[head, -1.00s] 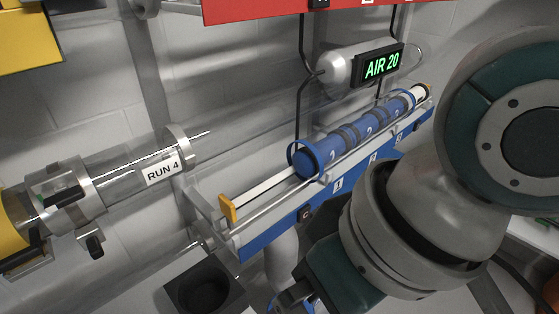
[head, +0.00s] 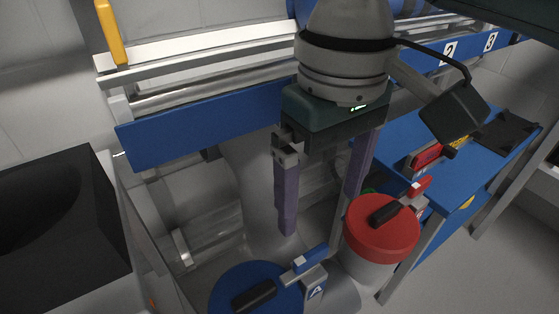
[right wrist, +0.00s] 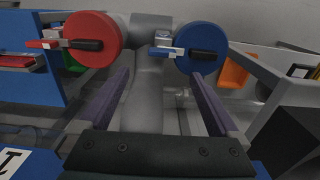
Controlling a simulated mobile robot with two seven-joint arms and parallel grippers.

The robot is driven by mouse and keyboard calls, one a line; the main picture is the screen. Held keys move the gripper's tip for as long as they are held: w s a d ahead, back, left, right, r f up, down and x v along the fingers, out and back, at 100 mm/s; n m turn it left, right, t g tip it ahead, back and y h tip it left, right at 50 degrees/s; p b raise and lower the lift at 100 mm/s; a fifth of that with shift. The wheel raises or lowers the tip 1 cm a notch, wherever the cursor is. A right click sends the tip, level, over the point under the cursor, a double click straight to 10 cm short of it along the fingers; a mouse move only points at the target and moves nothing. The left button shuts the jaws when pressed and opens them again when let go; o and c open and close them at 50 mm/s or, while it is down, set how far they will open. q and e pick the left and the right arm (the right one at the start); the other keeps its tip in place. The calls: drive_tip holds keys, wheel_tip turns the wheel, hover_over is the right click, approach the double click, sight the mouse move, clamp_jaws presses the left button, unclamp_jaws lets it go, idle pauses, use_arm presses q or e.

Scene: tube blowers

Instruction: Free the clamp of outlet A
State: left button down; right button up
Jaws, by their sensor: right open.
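Outlet A's blue round lid (head: 240,282) is at the bottom of the head view, cut by the lower edge. Its clamp (head: 303,262) has a blue part and a black handle (head: 254,294) lying over the lid, beside a label "A" (head: 316,291). In the right wrist view the blue lid (right wrist: 213,62) is right of centre, with the black handle (right wrist: 205,54) across it. My right gripper (head: 322,212) is open and empty, its purple fingers pointing down behind and above the lid, apart from the clamp. My left gripper is out of view.
A red lid (head: 382,230) with a similar black-handled clamp (head: 390,212) stands close right of the fingers. A blue rail (head: 200,135) crosses behind. A black open box (head: 60,220) stands at left, a blue bench (head: 480,150) at right.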

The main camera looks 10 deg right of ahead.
sight(312, 254)
drive_tip(key=f+b, duration=0.2)
drive_tip(key=f, duration=0.3)
drive_tip(key=f+b, duration=0.3)
drive_tip(key=f, duration=0.1)
drive_tip(key=shift+s+a+f, duration=0.15)
drive_tip(key=shift+a+f, duration=0.05)
drive_tip(key=shift+f, duration=0.2)
